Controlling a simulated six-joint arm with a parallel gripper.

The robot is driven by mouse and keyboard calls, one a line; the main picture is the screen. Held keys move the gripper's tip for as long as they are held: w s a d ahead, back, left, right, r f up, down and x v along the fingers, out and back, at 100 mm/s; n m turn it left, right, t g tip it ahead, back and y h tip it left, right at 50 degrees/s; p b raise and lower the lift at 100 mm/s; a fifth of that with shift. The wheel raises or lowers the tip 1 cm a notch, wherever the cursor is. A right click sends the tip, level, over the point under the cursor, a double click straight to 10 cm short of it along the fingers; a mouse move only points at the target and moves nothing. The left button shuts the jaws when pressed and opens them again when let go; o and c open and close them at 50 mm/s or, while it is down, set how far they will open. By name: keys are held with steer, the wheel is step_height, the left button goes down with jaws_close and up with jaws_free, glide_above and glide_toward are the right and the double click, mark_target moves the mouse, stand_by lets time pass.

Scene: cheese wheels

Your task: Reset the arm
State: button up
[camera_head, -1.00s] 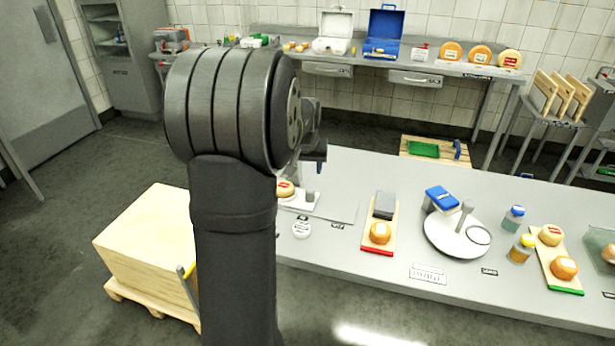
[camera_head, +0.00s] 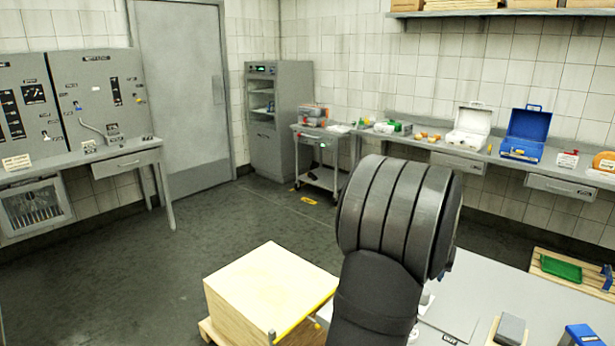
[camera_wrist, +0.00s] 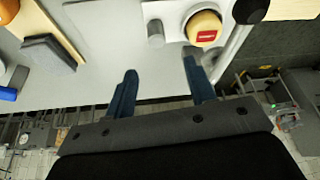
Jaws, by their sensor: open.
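In the wrist view my gripper (camera_wrist: 158,88) is open, its two blue fingers apart with nothing between them. It hangs over the edge of the grey table (camera_wrist: 90,85). A small cheese wheel with a red label (camera_wrist: 204,28) sits on a white plate-like stand (camera_wrist: 170,12) just beyond the right finger. In the head view my arm stands in front of the table (camera_head: 490,283), and my gripper is hidden behind it.
A pale wooden crate (camera_head: 270,284) stands on a pallet left of my arm. A blue box (camera_head: 580,335) and a grey block (camera_head: 510,329) lie on the table. A back bench (camera_head: 470,152) holds open white (camera_head: 470,128) and blue cases (camera_head: 523,135). Open floor lies at left.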

steer(key=x, duration=1.2)
steer(key=shift+w+d+f, duration=0.1)
steer(key=shift+d+f, duration=0.05)
steer(key=shift+f, duration=0.1)
steer(key=shift+o, duration=0.4)
steer(key=o, duration=0.8)
steer(key=shift+c, duration=0.2)
steer(key=shift+o, duration=1.3)
steer(key=shift+d+r, duration=0.1)
steer(key=shift+r, duration=0.1)
steer(key=shift+d+r, duration=0.45)
steer(key=shift+r, duration=0.35)
steer(key=r+n, duration=0.1)
steer(key=a+r+n, duration=0.1)
steer(key=r+n, duration=0.1)
steer(key=shift+s+a+r, duration=0.15)
steer(key=shift+s+r, duration=0.1)
steer(key=s+a+r+n+y, duration=0.25)
steer(key=a+r+n, duration=0.35)
steer(key=r+n, duration=0.55)
steer(key=w+f+n, duration=0.1)
steer(key=w+f, duration=0.2)
steer(key=f, duration=0.7)
steer(key=shift+d+f+n+h, duration=0.25)
steer(key=shift+d+n+h, duration=0.1)
steer(key=shift+d+h, duration=0.1)
